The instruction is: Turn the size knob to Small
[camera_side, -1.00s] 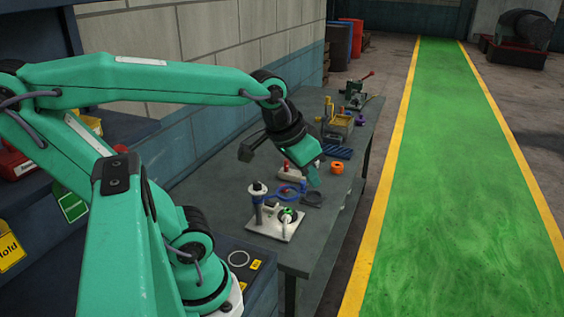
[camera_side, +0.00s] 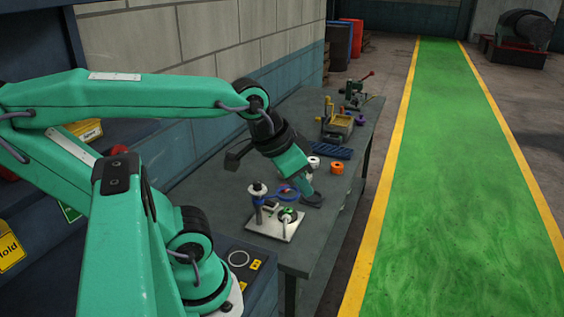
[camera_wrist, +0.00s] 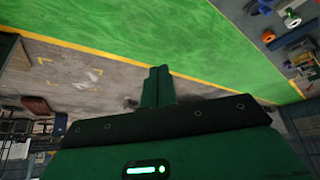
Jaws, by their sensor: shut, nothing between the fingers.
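My gripper (camera_side: 306,189) reaches down over the grey bench, just behind and right of a white plate. In the wrist view its fingers (camera_wrist: 157,84) are together with nothing between them. The white plate (camera_side: 262,229) carries an upright post with a white and black top (camera_side: 258,189), a blue looped piece (camera_side: 287,192) and a small green round part (camera_side: 289,214) with a pale lever. I cannot tell which part is the size knob; no "Small" mark is readable. My gripper partly covers a dark part (camera_side: 313,201) beside the plate.
Behind my gripper are a white roll (camera_side: 314,163), an orange roll (camera_side: 337,167), a blue ribbed tray (camera_side: 331,152) and a yellow-handled box (camera_side: 337,126). A red-handled press (camera_side: 356,92) stands farther back. The right edge of the bench (camera_side: 352,205) is close by.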

